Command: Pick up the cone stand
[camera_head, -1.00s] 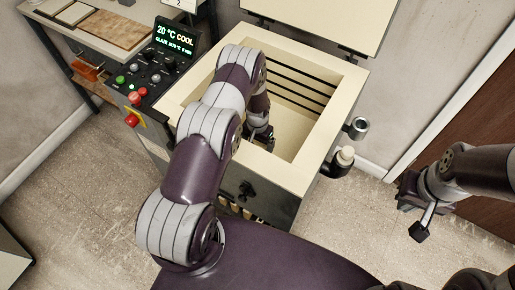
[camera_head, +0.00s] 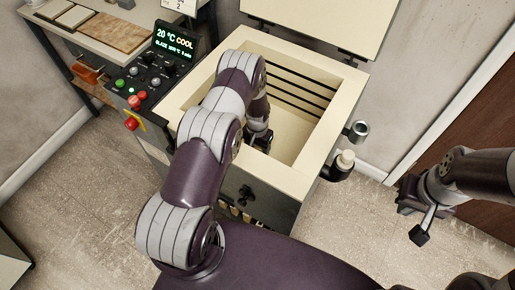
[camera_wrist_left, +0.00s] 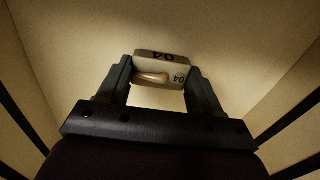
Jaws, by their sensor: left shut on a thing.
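The cone stand (camera_wrist_left: 179,77) is a small pale block marked 04, with a tan cone-like piece at its front. It shows in the left wrist view between the two dark fingers of my left gripper (camera_wrist_left: 160,68), which is shut on it. In the head view my left arm reaches down into the open kiln (camera_head: 180,104), and much of the gripper is hidden by the arm. The stand cannot be made out there. My right gripper (camera_head: 414,208) is at the right, outside the kiln and away from the stand; its finger opening is unclear.
The kiln's pale walls surround my left gripper, with dark grooves on the inner walls. The raised lid (camera_head: 322,20) stands behind. A control panel (camera_head: 150,82) reading 20 °C COOL is at the left, beside a table (camera_head: 75,42). A pale-topped fitting (camera_head: 345,160) sticks out at the right.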

